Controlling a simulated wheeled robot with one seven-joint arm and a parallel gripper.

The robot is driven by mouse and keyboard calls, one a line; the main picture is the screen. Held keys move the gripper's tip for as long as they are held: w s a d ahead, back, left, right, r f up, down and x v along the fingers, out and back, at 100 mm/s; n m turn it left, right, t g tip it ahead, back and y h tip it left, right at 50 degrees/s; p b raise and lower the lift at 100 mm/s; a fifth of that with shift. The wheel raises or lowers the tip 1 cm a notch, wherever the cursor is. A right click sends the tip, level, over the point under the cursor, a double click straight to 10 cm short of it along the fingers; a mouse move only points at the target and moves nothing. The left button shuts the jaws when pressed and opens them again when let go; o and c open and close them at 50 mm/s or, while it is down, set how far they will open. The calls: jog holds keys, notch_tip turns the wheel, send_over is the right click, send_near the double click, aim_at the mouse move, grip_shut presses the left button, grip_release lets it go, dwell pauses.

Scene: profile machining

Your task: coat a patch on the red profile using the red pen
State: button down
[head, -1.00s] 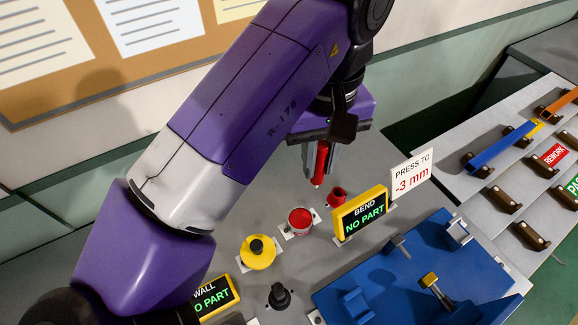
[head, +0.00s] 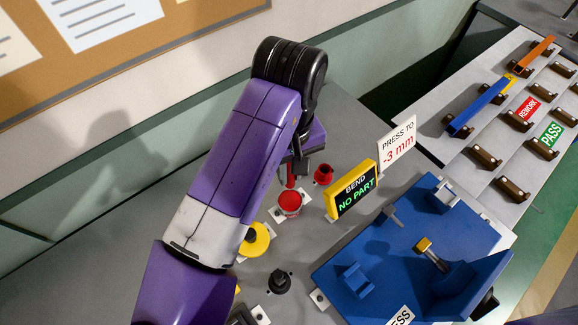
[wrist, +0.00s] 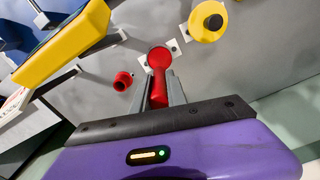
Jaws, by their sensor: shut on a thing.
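My gripper (head: 291,177) is shut on the red pen, which points down between the fingers. In the wrist view the red pen (wrist: 159,90) shows between the two grey fingers. Its lower end is over or in the round red pot (head: 289,203), which also shows in the wrist view (wrist: 160,55). I cannot tell whether the tip touches inside. An empty-looking red holder (head: 323,174) stands to the right of the pot, and it shows in the wrist view (wrist: 123,80). I cannot make out a red profile in either view.
A yellow-framed BEND display (head: 353,194) reads NO PART beside the blue fixture (head: 390,265). At the right, a rack (head: 480,185) holds a blue profile (head: 481,105) and an orange one (head: 533,54).

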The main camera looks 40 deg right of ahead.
aim_at(290, 187)
jog(key=shift+f+b, duration=2.1)
jog(key=shift+f, duration=0.7)
jog(key=shift+f, duration=0.6)
jog(key=shift+r, duration=0.15)
notch_tip(290, 187, up, 5)
jog(key=p, duration=0.4)
jog(key=shift+r, duration=0.95)
